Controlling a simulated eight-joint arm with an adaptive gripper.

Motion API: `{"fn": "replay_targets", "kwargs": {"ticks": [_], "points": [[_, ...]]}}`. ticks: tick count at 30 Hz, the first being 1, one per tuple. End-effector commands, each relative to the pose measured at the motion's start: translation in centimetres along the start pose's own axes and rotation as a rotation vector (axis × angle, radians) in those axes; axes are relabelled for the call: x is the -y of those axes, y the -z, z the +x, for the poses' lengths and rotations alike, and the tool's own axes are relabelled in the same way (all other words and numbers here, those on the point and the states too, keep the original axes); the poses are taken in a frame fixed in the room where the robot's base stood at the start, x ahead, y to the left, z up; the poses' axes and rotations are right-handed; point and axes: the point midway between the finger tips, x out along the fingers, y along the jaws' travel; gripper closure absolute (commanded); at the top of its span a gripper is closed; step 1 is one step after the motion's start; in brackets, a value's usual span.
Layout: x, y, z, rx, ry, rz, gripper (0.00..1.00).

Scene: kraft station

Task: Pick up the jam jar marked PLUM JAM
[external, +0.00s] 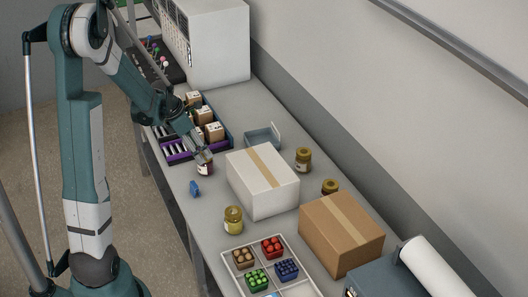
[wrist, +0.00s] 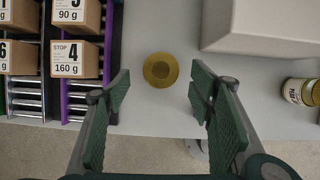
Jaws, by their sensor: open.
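A jar with a gold lid (wrist: 160,70) stands upright on the bench, seen from above in the wrist view. In the external view the same jar (external: 205,169) looks dark with a pale label, partly hidden by my gripper (external: 203,157). Its label wording cannot be read, so I cannot tell if it is the plum jam. My gripper is open in the wrist view (wrist: 160,88), with the lid centred between its spread fingertips and clear space on both sides.
The white carton (external: 262,182) stands right of the jar. A rack with small numbered boxes (wrist: 75,58) is close on the left. A blue item (external: 194,188) lies near the bench's front edge. A divided tray (external: 270,268) and brown carton (external: 341,232) stand nearer the camera.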

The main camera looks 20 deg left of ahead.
Motion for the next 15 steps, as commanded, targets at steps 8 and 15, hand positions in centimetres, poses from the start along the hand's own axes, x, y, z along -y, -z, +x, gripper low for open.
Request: {"fn": "replay_targets", "kwargs": {"ticks": [8, 15], "points": [[0.1, -0.1, 1.1, 0.000, 0.000, 0.001, 0.46], [0.2, -0.3, 3.4, 0.000, 0.000, 0.000, 0.46]]}}
